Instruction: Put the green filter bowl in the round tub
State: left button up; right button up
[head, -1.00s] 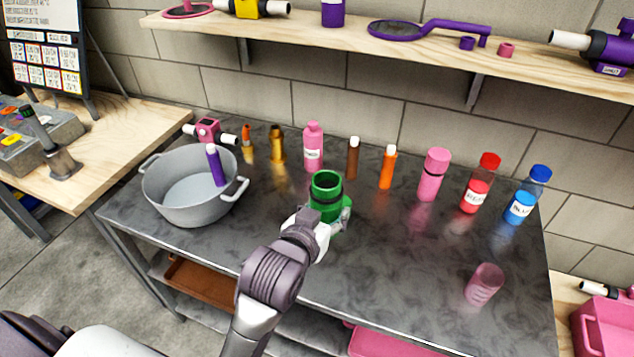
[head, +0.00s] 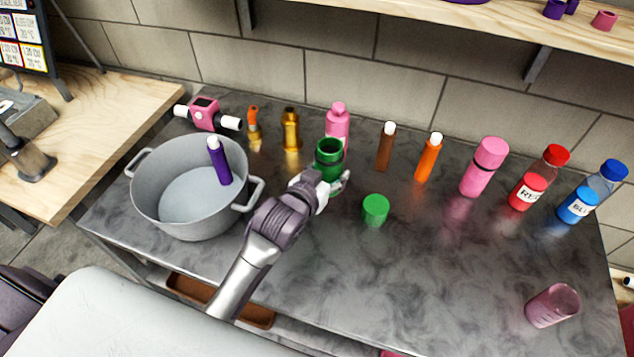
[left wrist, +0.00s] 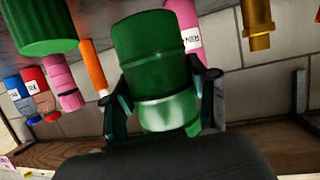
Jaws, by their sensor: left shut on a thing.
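The green filter bowl (head: 328,152) is an open-topped green cylinder in front of the pink bottle. My left gripper (head: 322,188) is shut on it, and it looks roughly upright. In the left wrist view the bowl (left wrist: 152,60) sits between the two fingers (left wrist: 165,105). The round tub (head: 160,215) is a grey pot with two side handles, left of the gripper. A purple tube with a white tip (head: 219,165) leans inside it. The bowl is outside the tub, to the right of its right handle. My right gripper is not in view.
A short green cylinder (head: 376,209) stands on the dark worktop (head: 430,290), right of the gripper. A pink bottle (head: 338,120), brown tube (head: 386,145), orange tube (head: 429,157) and other bottles line the back. A pink cup (head: 552,306) is front right. The front middle is clear.

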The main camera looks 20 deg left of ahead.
pick_arm(q)
jog(key=a+f, duration=0.2)
jog(key=a, duration=0.1)
jog(key=shift+w+a, duration=0.15)
jog(key=shift+a, duration=0.05)
notch_tip(320, 180, down, 4)
jog(key=shift+f, duration=0.1)
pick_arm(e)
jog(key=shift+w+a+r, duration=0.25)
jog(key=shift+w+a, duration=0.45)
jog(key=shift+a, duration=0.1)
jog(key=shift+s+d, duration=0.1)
pick_arm(q)
jog(key=o, duration=1.3)
jog(key=shift+c, duration=0.2)
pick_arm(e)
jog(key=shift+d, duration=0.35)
